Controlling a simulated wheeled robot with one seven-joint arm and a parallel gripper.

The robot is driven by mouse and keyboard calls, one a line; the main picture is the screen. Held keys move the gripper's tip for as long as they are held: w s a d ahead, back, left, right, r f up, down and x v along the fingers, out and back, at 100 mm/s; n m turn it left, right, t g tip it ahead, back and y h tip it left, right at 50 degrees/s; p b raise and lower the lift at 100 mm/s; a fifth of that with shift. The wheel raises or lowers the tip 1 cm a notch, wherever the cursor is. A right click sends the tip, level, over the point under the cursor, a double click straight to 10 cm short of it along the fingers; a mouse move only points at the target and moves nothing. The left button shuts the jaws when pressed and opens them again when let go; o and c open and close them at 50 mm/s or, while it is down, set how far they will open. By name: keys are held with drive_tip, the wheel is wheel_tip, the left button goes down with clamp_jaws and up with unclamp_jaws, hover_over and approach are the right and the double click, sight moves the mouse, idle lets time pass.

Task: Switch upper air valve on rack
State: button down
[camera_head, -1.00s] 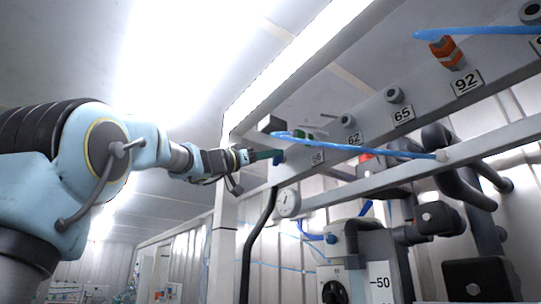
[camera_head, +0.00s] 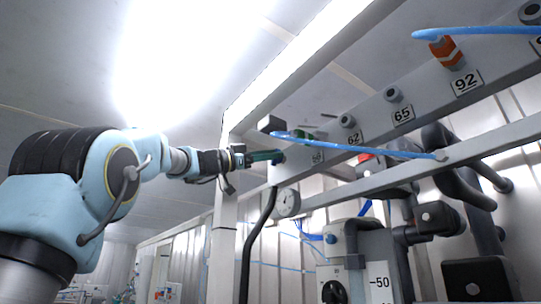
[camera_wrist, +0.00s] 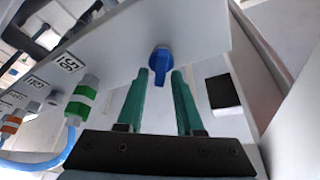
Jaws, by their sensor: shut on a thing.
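The blue air valve handle (camera_wrist: 160,62) sits on the pale rack beam (camera_wrist: 120,45) in the wrist view. My gripper (camera_wrist: 161,73) has two green fingers, one on each side of the handle, and is shut on it. In the head view my gripper (camera_head: 279,156) reaches the left end of the upper beam (camera_head: 372,118), and its fingers largely hide the handle there.
A green-and-white fitting (camera_wrist: 84,98) with a blue hose (camera_wrist: 40,162) is left of the fingers in the wrist view. A black block (camera_wrist: 222,92) is on their right. A gauge (camera_head: 287,203) and a lower rail (camera_head: 400,180) lie below the beam.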

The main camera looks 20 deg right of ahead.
drive_tip(key=c, duration=0.9)
unclamp_jaws()
drive_tip(key=shift+o, duration=0.2)
drive_tip(key=b+v, duration=0.5)
drive_tip(key=v, duration=0.5)
drive_tip(key=shift+a, duration=0.35)
drive_tip(key=shift+f, duration=0.1)
